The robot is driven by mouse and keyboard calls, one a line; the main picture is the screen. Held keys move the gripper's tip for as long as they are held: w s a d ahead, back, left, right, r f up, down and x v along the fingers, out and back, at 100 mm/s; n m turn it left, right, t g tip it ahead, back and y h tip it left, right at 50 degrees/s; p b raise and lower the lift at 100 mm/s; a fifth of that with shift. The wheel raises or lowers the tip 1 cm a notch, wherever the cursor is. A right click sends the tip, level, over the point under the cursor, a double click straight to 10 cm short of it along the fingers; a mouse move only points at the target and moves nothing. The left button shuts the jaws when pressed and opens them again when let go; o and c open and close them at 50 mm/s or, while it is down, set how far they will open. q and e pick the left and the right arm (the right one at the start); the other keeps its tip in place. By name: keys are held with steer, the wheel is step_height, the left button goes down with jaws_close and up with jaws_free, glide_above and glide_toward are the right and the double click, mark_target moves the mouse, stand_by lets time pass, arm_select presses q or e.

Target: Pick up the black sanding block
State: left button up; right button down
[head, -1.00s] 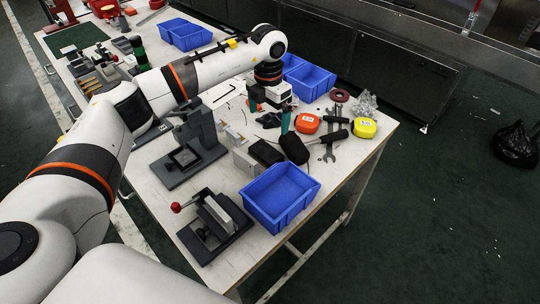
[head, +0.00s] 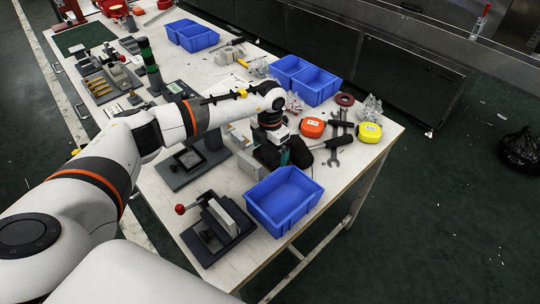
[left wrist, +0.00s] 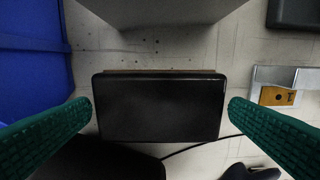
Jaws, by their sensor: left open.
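The black sanding block (left wrist: 160,107) lies flat on the white table in the left wrist view, with a thin brown layer along its upper edge. My left gripper (left wrist: 160,103) is open, its green fingertips at the left and right of the block. Small gaps show between the fingers and the block's sides, so it is not gripped. In the head view my left gripper (head: 272,158) points down at the table behind a blue bin and largely hides the block. My right gripper is in neither view.
The blue bin (head: 283,222) stands close in front of the gripper. A grey block (head: 250,167) sits close by on the left. A dark vise-like fixture (head: 212,240) stands at the near edge. Orange (head: 312,127) and yellow (head: 369,132) tape measures lie to the right.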

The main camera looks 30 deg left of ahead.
mark_target(270, 154)
arm_select(q)
steer(key=shift+d+f, duration=0.1)
steer(key=shift+f, duration=0.45)
steer(key=c, duration=0.7)
step_height(270, 154, up, 10)
steer(key=shift+r+b, duration=0.1)
steer(key=shift+b, duration=0.45)
steer(key=shift+c, duration=0.2)
